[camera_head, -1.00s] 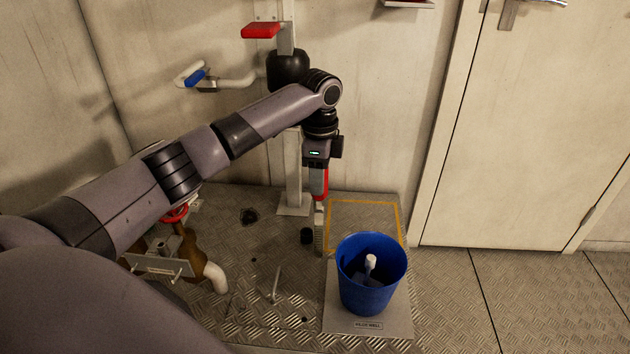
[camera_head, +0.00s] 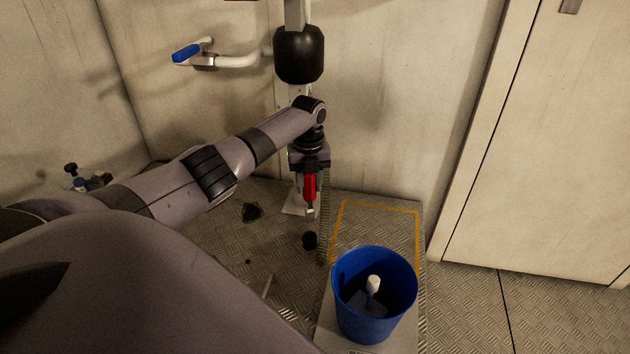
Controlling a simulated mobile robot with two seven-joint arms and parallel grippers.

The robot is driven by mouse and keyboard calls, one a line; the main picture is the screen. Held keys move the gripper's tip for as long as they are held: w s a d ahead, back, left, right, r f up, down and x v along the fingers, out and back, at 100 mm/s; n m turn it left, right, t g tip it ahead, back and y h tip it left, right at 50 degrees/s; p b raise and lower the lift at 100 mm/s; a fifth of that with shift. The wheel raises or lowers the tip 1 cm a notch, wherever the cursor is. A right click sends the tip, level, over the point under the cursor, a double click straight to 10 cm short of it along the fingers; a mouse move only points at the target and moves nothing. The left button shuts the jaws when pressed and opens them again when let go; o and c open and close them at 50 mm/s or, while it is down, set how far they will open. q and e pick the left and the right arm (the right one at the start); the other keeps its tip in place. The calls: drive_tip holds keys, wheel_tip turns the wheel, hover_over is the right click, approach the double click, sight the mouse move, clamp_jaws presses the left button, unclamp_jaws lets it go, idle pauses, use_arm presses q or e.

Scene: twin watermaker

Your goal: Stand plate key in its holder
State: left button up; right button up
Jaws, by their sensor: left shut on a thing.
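My left gripper (camera_head: 310,176) points down in front of the white post, shut on a slim red piece (camera_head: 310,188) with a pale lower end. I take this piece for the plate key, though most of its shape is hidden by the jaws and its small size. It hangs upright above the floor, apart from the blue bucket. I cannot tell whether this is the holder. My right gripper is out of view.
A blue bucket (camera_head: 345,300) with a white-topped item (camera_head: 374,284) inside stands at the front of the raised platform. A yellow outlined area (camera_head: 385,230) behind it is clear. A white pipe with a blue lever (camera_head: 187,53) sticks out from the wall. A door (camera_head: 560,150) is at right.

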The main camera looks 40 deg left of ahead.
sight(309, 199)
use_arm(q)
drive_tip(key=shift+s, duration=0.1)
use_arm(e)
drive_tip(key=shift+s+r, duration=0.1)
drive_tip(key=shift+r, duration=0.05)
use_arm(q)
drive_tip(key=shift+f, duration=0.15)
drive_tip(key=shift+f+b, duration=0.45)
drive_tip(key=shift+f, duration=0.15)
wheel_tip(309, 199, down, 3)
drive_tip(key=shift+f+b, duration=0.15)
drive_tip(key=shift+b, duration=1.1)
drive_tip(key=shift+f+b, duration=0.4)
drive_tip(key=shift+f, duration=0.15)
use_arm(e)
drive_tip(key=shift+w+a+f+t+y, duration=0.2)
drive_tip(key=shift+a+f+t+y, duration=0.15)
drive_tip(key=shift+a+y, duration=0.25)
use_arm(q)
drive_tip(key=shift+p, duration=0.35)
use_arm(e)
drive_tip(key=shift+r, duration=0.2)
